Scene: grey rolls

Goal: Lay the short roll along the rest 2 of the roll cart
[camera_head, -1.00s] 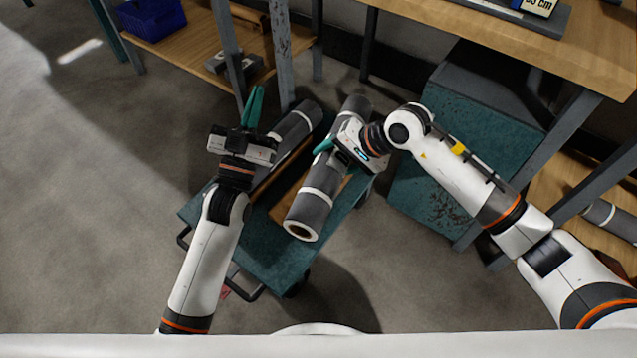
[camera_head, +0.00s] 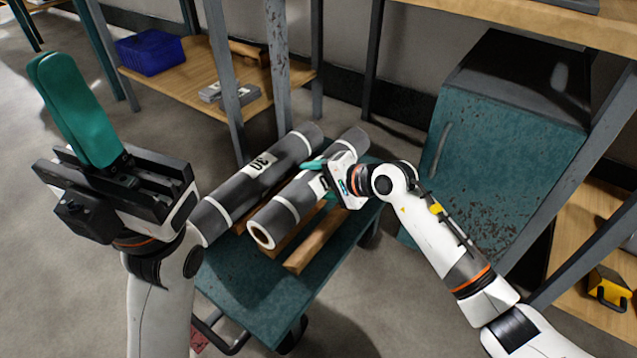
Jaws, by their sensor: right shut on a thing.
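The short roll (camera_head: 286,208), grey with white bands and a hollow end facing me, is over the teal roll cart (camera_head: 255,300). My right gripper (camera_head: 322,172) is shut on it near its middle, from the right. A longer grey roll (camera_head: 240,188) with a white number label lies beside it on the left. A wooden rest strip (camera_head: 320,238) shows bare to the right of the short roll; more wood shows partly beneath it. I cannot tell whether the short roll touches the wood. My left gripper (camera_head: 75,105) is raised at the left, empty, its teal fingers together.
A shelf with a blue bin (camera_head: 150,52) and small grey blocks (camera_head: 228,92) stands behind; its metal post is close to the long roll's left. A teal cabinet (camera_head: 500,150) stands to the right of the cart. Floor is open at the left.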

